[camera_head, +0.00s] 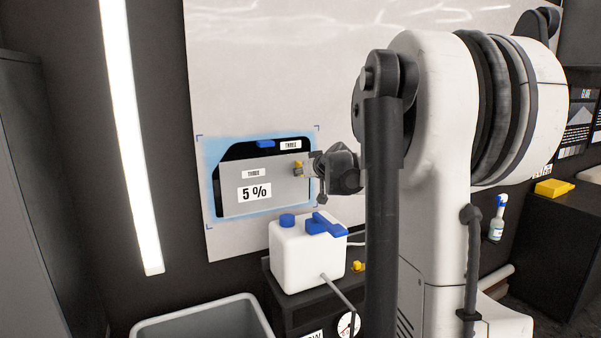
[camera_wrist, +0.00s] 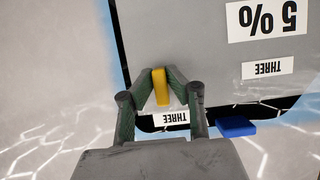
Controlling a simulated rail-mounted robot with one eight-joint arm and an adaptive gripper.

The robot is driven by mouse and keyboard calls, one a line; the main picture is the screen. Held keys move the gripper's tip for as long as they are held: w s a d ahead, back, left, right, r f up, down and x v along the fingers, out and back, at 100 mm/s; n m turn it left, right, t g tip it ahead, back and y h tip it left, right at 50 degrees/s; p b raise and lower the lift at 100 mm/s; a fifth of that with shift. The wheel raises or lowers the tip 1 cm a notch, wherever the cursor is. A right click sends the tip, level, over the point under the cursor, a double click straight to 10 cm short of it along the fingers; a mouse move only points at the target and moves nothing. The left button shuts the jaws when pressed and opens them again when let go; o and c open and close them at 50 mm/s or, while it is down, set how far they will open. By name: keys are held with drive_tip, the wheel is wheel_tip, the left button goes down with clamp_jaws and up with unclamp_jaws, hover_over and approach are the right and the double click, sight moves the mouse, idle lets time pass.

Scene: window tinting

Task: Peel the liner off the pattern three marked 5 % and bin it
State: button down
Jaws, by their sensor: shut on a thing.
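The liner (camera_head: 240,199) is a grey sheet marked "THREE" and "5 %". It lies over the black pattern three (camera_head: 229,152), whose dark edge shows along the top and left. The pattern is on the pale wall board inside a light blue area. My gripper (camera_head: 300,168) is at the liner's upper right corner, shut on the yellow tab (camera_head: 298,164). In the wrist view the yellow tab (camera_wrist: 161,87) is between my fingertips, with the liner (camera_wrist: 200,45) beyond. A blue tab (camera_head: 265,144) sits at the pattern's top edge. The liner's far side is hidden.
A grey open bin (camera_head: 205,318) stands at the bottom left. A white tank (camera_head: 303,258) with a blue cap and handle stands on a dark cart below the pattern. A spray bottle (camera_head: 497,220) and a yellow block (camera_head: 555,188) are at the right.

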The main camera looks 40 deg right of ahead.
drive_tip(key=shift+s+a, duration=0.2)
drive_tip(key=shift+s, duration=0.5)
drive_tip(key=shift+s+a, duration=0.2)
drive_tip(key=shift+s, duration=0.45)
idle(0.8)
